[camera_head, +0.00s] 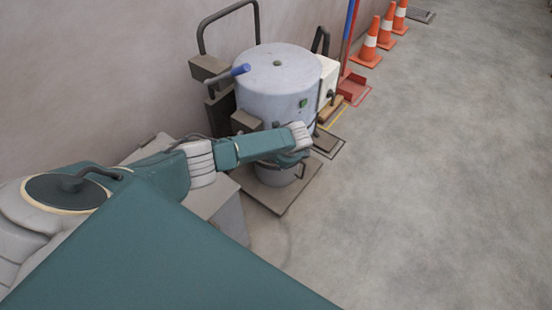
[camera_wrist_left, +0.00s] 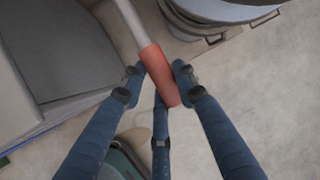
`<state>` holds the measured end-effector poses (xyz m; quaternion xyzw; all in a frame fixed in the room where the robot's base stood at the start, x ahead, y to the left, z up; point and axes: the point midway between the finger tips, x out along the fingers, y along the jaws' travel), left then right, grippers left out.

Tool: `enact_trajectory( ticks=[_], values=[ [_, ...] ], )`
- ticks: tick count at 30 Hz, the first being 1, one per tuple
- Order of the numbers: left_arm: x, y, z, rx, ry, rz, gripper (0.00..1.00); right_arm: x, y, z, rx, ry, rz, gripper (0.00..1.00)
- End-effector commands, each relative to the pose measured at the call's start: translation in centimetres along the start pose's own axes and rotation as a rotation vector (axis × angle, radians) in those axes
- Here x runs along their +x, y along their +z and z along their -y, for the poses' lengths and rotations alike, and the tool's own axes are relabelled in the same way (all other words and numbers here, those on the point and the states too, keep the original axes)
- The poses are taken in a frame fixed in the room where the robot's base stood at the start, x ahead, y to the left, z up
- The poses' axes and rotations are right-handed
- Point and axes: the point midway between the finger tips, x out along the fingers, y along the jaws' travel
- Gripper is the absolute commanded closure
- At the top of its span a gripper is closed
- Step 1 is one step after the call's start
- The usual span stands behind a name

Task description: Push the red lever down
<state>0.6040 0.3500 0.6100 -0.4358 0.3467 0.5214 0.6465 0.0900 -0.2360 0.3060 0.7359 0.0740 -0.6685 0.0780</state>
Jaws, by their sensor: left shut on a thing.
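The red lever's grip (camera_wrist_left: 158,70) sits at the end of a grey rod, which runs up and to the left in the left wrist view. The fingers of my left gripper (camera_wrist_left: 160,85) are closed around the red grip, one on each side and one below. In the head view my left arm reaches in front of the grey cylindrical machine (camera_head: 276,72). Its wrist is at the machine's lower front, and the red lever cannot be made out there. My right gripper is in neither view.
The machine stands on a floor plate (camera_head: 270,204) near the wall. Orange cones (camera_head: 370,42) stand behind. The floor on the right is clear.

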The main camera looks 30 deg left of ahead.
Motion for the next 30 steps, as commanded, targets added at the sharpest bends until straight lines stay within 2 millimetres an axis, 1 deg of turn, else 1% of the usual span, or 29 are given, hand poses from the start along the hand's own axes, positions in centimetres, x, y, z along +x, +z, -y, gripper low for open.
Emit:
enact_trajectory(
  ticks=[1, 8, 9, 12, 20, 23, 26, 29, 30],
  values=[
    [0.3, -0.1, -0.2, 0.004, 0.001, 0.005, 1.00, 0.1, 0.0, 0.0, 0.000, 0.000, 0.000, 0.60],
    [0.3, -0.2, -0.4, 0.007, 0.003, 0.004, 1.00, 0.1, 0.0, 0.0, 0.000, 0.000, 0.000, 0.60],
    [0.3, -0.2, -0.4, 0.008, 0.003, 0.003, 0.67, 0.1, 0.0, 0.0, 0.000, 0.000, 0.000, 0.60],
    [0.3, -0.2, -0.4, 0.008, 0.004, 0.002, 0.50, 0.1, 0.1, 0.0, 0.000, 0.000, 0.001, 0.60],
    [0.2, -0.1, -0.2, 0.006, 0.002, 0.002, 0.50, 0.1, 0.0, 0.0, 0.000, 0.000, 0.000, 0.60],
    [-0.2, -0.1, -0.2, 0.005, 0.002, 0.002, 0.50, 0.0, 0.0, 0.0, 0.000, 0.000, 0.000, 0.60],
    [-1.1, -0.2, -0.1, 0.006, 0.001, 0.000, 0.50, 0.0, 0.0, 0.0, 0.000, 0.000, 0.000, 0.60],
    [-2.6, -0.1, -0.1, 0.008, -0.001, 0.001, 0.50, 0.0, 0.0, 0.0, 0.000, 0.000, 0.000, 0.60],
    [-3.4, -0.2, -0.1, 0.007, -0.001, 0.000, 0.50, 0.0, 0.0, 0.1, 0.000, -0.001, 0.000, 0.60]
  ],
)
